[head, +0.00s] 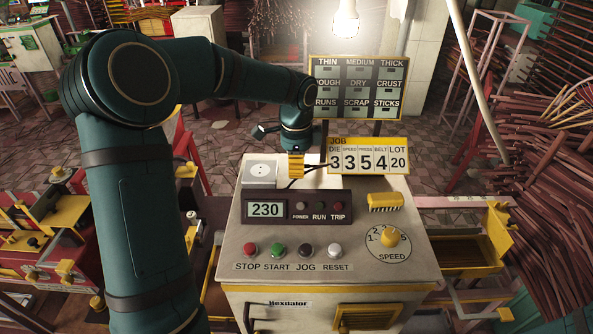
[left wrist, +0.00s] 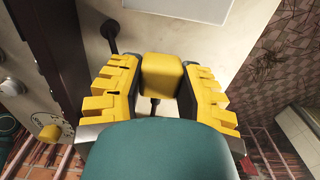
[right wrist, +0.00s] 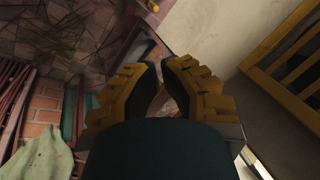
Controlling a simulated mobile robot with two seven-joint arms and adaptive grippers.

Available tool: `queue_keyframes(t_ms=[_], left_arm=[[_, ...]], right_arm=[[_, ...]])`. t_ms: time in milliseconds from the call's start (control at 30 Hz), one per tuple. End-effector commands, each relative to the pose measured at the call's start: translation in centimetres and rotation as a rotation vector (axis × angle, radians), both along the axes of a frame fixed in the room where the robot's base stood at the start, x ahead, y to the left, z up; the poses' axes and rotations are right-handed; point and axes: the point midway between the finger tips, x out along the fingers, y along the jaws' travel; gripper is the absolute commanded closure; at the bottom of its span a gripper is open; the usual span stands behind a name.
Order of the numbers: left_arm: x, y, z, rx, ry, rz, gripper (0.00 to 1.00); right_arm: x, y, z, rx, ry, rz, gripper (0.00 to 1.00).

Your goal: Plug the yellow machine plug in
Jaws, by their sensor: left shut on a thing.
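The yellow plug (left wrist: 161,74) is a block held between the two yellow, ridged fingers of my left gripper (left wrist: 160,88). A dark cord shows below the plug in the left wrist view. In the head view my left gripper (head: 296,166) points down at the back of the machine's top, just right of the pale outlet box (head: 260,175) with its round socket face. The plug is hard to separate from the fingers there. The plug appears apart from the socket.
The machine's console (head: 330,225) has a 230 display, buttons and a yellow speed dial (head: 390,238). A job sign (head: 368,157) stands right of my left gripper, with a taller label board (head: 358,88) behind. A yellow ridged block (head: 385,202) lies on the console's right.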

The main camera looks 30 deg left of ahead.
Motion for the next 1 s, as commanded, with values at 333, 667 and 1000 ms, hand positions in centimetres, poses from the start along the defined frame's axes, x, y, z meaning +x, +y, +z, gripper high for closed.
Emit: queue_keyframes(t_ms=[333, 667, 1000], left_arm=[[0.1, 0.0, 6.4, 0.001, -0.003, 0.0, 0.95], [0.0, 0.0, 7.4, 0.0, 0.0, 0.0, 0.95], [0.0, 0.0, 7.5, 0.0, 0.0, 0.0, 0.95]], right_arm=[[0.3, -0.1, 1.0, -0.002, -0.007, -0.005, 1.0], [0.3, -0.1, 1.1, -0.001, -0.006, -0.006, 1.0], [0.3, -0.1, 1.4, -0.001, -0.006, -0.006, 1.0]])
